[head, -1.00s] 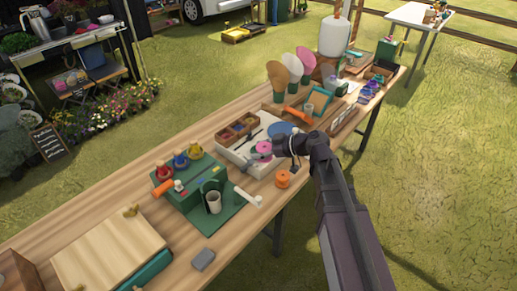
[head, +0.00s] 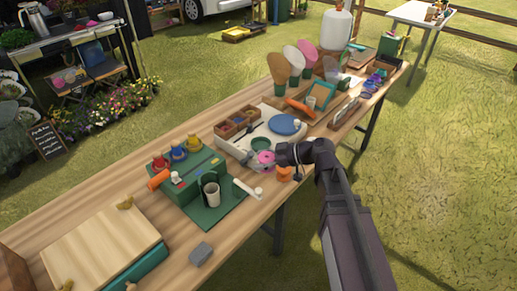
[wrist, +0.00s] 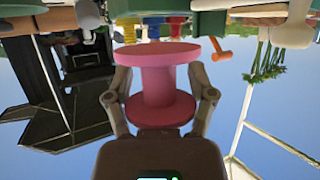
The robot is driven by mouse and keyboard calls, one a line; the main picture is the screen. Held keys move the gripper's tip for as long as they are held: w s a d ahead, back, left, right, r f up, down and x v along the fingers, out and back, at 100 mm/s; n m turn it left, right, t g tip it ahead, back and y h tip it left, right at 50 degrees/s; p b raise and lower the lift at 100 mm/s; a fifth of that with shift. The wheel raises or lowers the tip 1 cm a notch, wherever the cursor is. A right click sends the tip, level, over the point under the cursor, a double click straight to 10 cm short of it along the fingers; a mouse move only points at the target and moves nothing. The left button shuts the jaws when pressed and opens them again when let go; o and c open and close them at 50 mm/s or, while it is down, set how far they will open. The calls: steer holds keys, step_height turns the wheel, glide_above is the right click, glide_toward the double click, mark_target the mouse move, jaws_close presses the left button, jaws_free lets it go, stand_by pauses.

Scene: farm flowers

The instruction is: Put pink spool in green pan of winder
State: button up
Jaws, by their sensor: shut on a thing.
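The pink spool (head: 266,157) is held in my gripper (head: 273,161), at the near edge of the white tray. The wrist view shows the pink spool (wrist: 165,85) filling the space between the two fingers of my gripper (wrist: 163,92), which is shut on it. A round green pan (head: 261,143) lies on the white tray just behind the spool, in the picture. A round blue pan (head: 284,125) sits beside it, farther right. Whether the spool touches the tray cannot be told.
An orange spool (head: 284,174) stands on the table close below my gripper. A wooden box (head: 237,124) borders the tray. Paddles stand behind.

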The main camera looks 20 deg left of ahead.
steer(key=shift+w, duration=0.1)
stand_by(0.3)
steer(key=b, duration=0.2)
glide_above(256, 145)
steer(key=shift+w+f, duration=0.15)
steer(key=shift+f, duration=0.6)
steer(key=shift+f+b, duration=1.5)
steer(key=shift+f, duration=0.3)
steer(key=o, duration=1)
steer(key=shift+c, duration=0.2)
steer(key=shift+r, duration=0.1)
